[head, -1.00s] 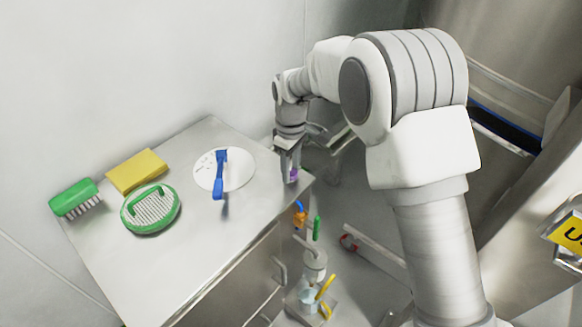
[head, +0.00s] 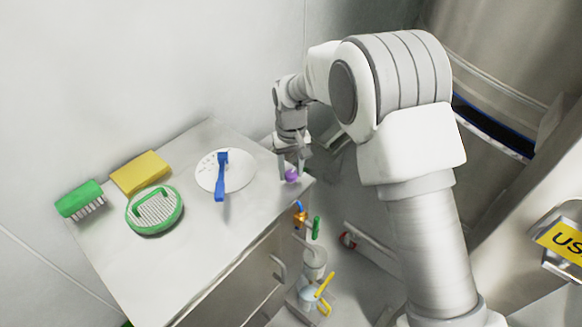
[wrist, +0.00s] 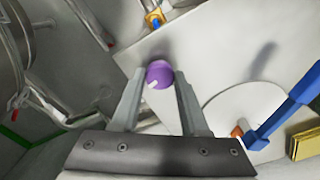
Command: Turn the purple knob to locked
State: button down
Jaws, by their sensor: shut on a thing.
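The purple knob (head: 291,175) is a small round knob at the right corner of the steel worktop. In the wrist view the knob (wrist: 159,73) has a short white mark on its near side. My gripper (head: 292,172) points down at it with one finger on each side. In the wrist view my gripper (wrist: 158,78) is shut on the knob between its fingertips. No locked or unlocked label is readable around the knob.
Coloured valves (head: 301,217) stand below the right edge.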

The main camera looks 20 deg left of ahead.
aim_at(291, 174)
jog(key=shift+m, duration=1.1)
jog(key=shift+c, duration=2)
grip_release()
notch_tip(291, 174, up, 18)
jog(key=p, duration=0.2)
jog(key=shift+f+p, duration=0.25)
jog(key=shift+p, duration=0.1)
